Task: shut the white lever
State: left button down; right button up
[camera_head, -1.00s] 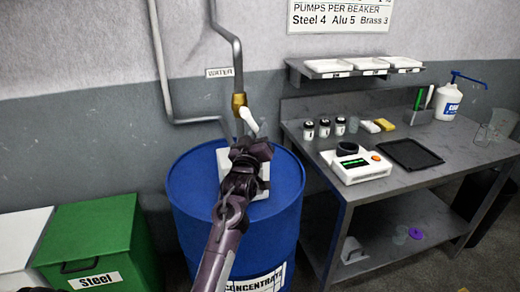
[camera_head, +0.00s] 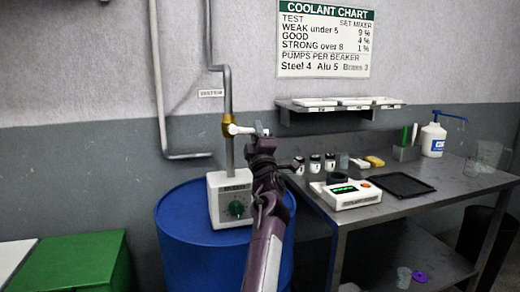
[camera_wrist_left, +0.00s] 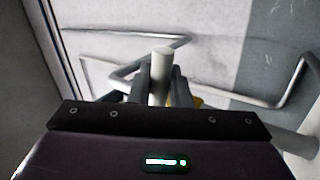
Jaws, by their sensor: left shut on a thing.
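The white lever (camera_head: 241,130) sticks out to the right from a brass valve (camera_head: 229,126) on the grey vertical pipe, and lies about level. My left gripper (camera_head: 262,134) is at the lever's outer end, above the blue drum, and is shut on it. In the left wrist view the lever (camera_wrist_left: 161,75) stands between the two dark fingers (camera_wrist_left: 160,88), its rounded end showing. A bit of the brass valve (camera_wrist_left: 197,102) shows behind the right finger. My right gripper is not in view.
A white mixer box with a green dial (camera_head: 231,198) stands on the blue drum (camera_head: 185,235), below the valve. A metal bench (camera_head: 400,214) with a tester (camera_head: 345,194), several small bottles and a black tray is at right. A green bin (camera_head: 75,264) is at lower left.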

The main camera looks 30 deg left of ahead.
pick_arm(q)
jog(key=shift+r+n+g+y+b, duration=0.3)
jog(key=shift+r+n+g+y, duration=0.15)
jog(key=shift+n, duration=0.45)
jog(key=shift+r+n+g+y+b, duration=0.3)
jog(key=shift+n+y, duration=0.25)
jog(key=shift+n, duration=0.35)
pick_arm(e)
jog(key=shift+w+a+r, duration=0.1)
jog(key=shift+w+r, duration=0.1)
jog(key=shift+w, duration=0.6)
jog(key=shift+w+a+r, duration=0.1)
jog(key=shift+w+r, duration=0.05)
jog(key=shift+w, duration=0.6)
pick_arm(q)
jog(key=shift+f, duration=0.1)
jog(key=c, duration=1.4)
grip_release()
jog(key=shift+f, duration=0.1)
